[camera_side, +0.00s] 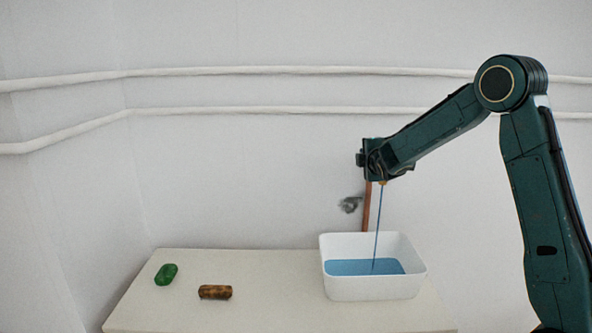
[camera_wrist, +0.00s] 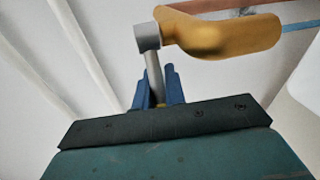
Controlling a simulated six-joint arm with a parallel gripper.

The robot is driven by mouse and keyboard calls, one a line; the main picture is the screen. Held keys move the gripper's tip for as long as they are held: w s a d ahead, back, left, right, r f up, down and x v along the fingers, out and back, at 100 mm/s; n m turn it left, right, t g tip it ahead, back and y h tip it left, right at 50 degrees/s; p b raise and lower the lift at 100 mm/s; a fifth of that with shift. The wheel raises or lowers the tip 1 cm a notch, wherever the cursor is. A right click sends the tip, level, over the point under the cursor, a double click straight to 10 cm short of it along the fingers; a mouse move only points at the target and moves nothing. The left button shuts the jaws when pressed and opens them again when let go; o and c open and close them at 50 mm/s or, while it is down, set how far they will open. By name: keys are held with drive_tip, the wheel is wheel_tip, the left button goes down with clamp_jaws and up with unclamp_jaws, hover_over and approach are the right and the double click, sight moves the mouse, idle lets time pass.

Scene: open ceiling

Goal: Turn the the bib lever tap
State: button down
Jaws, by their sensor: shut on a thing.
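The bib lever tap (camera_wrist: 225,38) shows in the wrist view as a brass body with a grey metal lever (camera_wrist: 153,72). The blue fingers of my gripper (camera_wrist: 157,88) stand on both sides of the lever and are shut on it. In the side view my gripper (camera_side: 370,160) is at the tap, above the back of the basin, and hides most of it. Only a small brass part of the tap (camera_side: 383,182) shows there. A thin blue stream of water (camera_side: 378,225) runs from the tap down into the basin.
A white basin (camera_side: 374,289) holding blue water stands on the pale table (camera_side: 270,300). A copper pipe (camera_side: 366,207) rises behind it. A green object (camera_side: 166,274) and a brown mottled cylinder (camera_side: 215,292) lie on the left. A small grey fitting (camera_side: 349,204) is on the wall.

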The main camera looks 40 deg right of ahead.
drive_tip(key=shift+s+a+n+t+y, duration=0.1)
drive_tip(key=shift+s+n+t+y, duration=0.1)
drive_tip(key=shift+n+t+y, duration=0.35)
drive_tip(key=c, duration=1.5)
unclamp_jaws()
drive_tip(key=shift+o, duration=0.2)
drive_tip(key=shift+a, duration=0.1)
drive_tip(key=v, duration=1.3)
drive_tip(key=shift+s+r, duration=0.2)
drive_tip(key=shift+s, duration=0.05)
drive_tip(key=shift+a, duration=0.2)
